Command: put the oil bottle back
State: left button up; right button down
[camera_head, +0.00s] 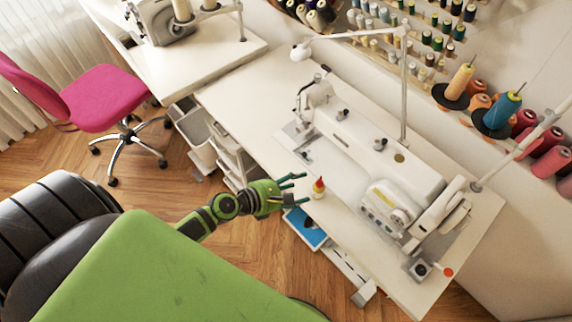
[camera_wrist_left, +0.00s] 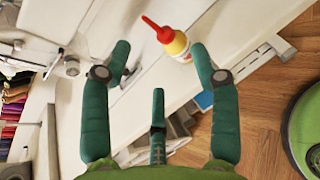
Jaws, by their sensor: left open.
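The oil bottle (camera_head: 319,188) is small and pale with a yellow collar and a red pointed tip. It stands upright on the white sewing table (camera_head: 250,110), near its front edge. My left gripper (camera_head: 300,188) is open and empty, its green fingers just left of the bottle in the head view. In the left wrist view the bottle (camera_wrist_left: 175,42) shows beyond the fingertips, nearer the right finger, with its red tip toward the upper left. The left gripper (camera_wrist_left: 160,65) has nothing between its fingers there. My right gripper is not in view.
A white sewing machine (camera_head: 375,150) stands on the table behind the bottle. A blue item (camera_head: 305,228) lies in an open drawer below the front edge. Thread cones (camera_head: 497,115) line the back. A pink chair (camera_head: 104,97) stands at left.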

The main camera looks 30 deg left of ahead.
pick_arm(q)
jog(key=s+a+f+m+g+y, duration=0.3)
jog(key=s+f+m, duration=0.45)
jog(key=f, duration=0.45)
jog(key=s+a+f+m+g+y, duration=0.2)
jog(key=s+a+f+m+g, duration=0.15)
jog(key=s+f+m, duration=0.5)
jog(key=s+d+f+m+g, duration=0.1)
jog(key=s+f+m+g, duration=0.1)
jog(key=s+f+m, duration=0.3)
jog(key=s+d+f+m+g+y, duration=0.1)
jog(key=s+f+m, duration=0.5)
jog(key=s, duration=0.7)
jog(key=m+g, duration=0.1)
jog(key=m, duration=0.1)
jog(key=shift+s+d+f+m+y, duration=0.25)
jog(key=shift+m+y, duration=0.05)
jog(key=shift+m, duration=0.1)
